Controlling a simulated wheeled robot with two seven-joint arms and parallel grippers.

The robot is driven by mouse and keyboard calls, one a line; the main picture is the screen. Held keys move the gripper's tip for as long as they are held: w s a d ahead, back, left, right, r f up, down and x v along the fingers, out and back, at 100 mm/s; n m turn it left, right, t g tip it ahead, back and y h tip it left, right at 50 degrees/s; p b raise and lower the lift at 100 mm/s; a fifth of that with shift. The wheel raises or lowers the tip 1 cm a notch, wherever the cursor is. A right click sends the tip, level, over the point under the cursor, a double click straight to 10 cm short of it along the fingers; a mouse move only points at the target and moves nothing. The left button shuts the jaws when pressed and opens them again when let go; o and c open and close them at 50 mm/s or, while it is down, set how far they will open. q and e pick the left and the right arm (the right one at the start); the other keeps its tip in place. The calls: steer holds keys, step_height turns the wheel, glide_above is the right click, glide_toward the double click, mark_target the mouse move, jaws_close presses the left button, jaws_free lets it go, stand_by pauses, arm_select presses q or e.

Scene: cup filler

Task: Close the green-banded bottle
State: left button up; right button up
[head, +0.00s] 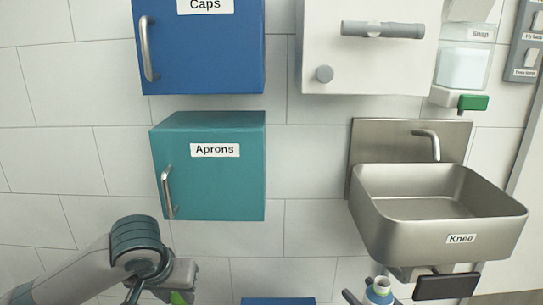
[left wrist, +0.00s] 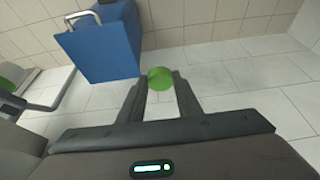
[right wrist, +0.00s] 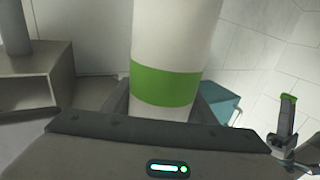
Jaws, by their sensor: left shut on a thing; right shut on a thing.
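A green cap (left wrist: 160,78) is held between the fingertips of my left gripper (left wrist: 161,92), which is shut on it. In the head view the cap (head: 178,298) shows at the bottom edge, below the left gripper. The white bottle with a green band (right wrist: 166,86) stands between the fingers of my right gripper (right wrist: 164,108), which is shut on it. In the head view only the bottle's top (head: 379,287) shows at the bottom edge, right of the left gripper and well apart from the cap. The right wrist view also shows my left gripper holding the cap (right wrist: 288,99).
A steel sink (head: 440,205) with a knee pad (head: 446,286) is on the wall just beyond the bottle. A teal Aprons cabinet (head: 208,165) and a blue Caps cabinet (head: 205,45) hang at the left. A blue box (left wrist: 100,45) shows in the left wrist view.

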mark_target(367, 297)
arm_select(q)
steer(key=shift+a, duration=0.15)
